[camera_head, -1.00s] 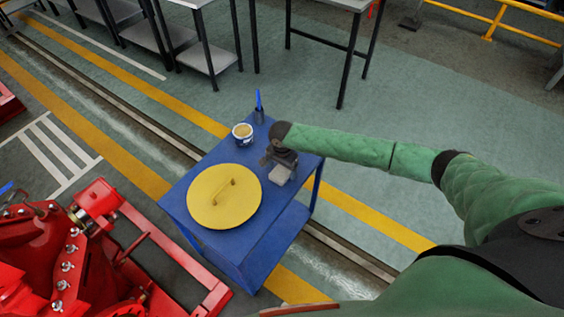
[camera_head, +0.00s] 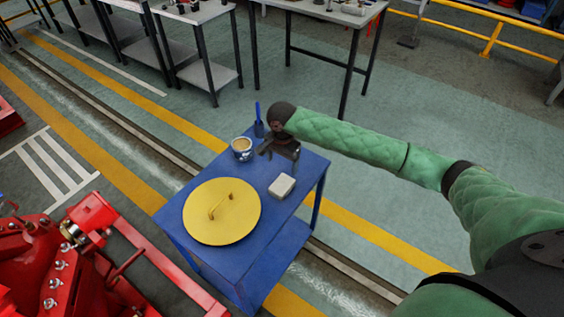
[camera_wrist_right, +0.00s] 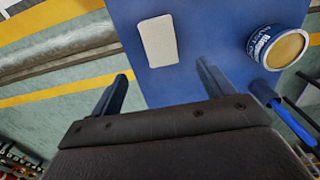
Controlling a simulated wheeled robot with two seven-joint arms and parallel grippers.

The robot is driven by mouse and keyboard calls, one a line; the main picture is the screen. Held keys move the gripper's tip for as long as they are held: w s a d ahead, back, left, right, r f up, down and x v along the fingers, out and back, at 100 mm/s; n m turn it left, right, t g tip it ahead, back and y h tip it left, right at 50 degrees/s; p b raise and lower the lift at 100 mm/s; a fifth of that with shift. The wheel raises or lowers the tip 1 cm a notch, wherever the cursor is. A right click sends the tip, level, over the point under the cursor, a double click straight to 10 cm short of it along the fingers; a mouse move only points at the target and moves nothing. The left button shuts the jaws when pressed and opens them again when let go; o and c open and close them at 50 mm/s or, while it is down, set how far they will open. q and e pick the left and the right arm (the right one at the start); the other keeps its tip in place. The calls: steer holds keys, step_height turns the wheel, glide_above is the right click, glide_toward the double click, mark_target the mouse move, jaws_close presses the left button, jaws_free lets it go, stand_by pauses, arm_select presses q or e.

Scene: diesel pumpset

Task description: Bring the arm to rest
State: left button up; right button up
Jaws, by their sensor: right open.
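My right arm, in a green quilted sleeve, reaches in from the right in the head view. Its gripper (camera_head: 277,153) is over the back right part of the blue table (camera_head: 233,271), near a tin and a white block. In the right wrist view the gripper (camera_wrist_right: 162,85) is open, its two fingers apart with nothing between them. The white block (camera_head: 282,186) lies on the table, apart from the fingers, and also shows in the wrist view (camera_wrist_right: 158,41). My left gripper is not in view.
On the table are a round yellow lid (camera_head: 222,222) with a handle, a tin of yellowish paste (camera_head: 242,149) and a blue brush-like item (camera_head: 258,121). Red machinery (camera_head: 60,265) stands at lower left. Grey workbenches (camera_head: 330,22) stand behind. Floor right of the table is clear.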

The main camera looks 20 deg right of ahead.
stand_by(0.4)
steer(key=s+a+f+n+t+y, duration=0.1)
steer(key=s+a+f+n+y, duration=0.1)
steer(key=s+a+n, duration=0.35)
steer(key=s+a+f+n+t+y, duration=0.1)
steer(key=s+a+f+n, duration=0.15)
steer(key=s+a, duration=0.55)
steer(key=s+d+n+t+h, duration=0.1)
steer(key=s+d+n, duration=0.1)
steer(key=s+d, duration=0.65)
steer(key=s+d+n+t+h, duration=0.15)
steer(key=s+d, duration=0.45)
steer(key=s, duration=0.6)
step_height(320, 180, down, 28)
steer(key=w+g, duration=0.1)
steer(key=g, duration=0.1)
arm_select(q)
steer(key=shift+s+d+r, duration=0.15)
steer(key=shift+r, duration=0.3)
arm_select(e)
steer(key=s+f, duration=0.3)
steer(key=f, duration=0.7)
steer(key=s+a+f+n, duration=0.1)
steer(key=s+f, duration=0.3)
steer(key=f, duration=0.5)
steer(key=shift+s+f+g, duration=0.3)
steer(key=shift+f+g, duration=0.05)
steer(key=shift+f, duration=0.05)
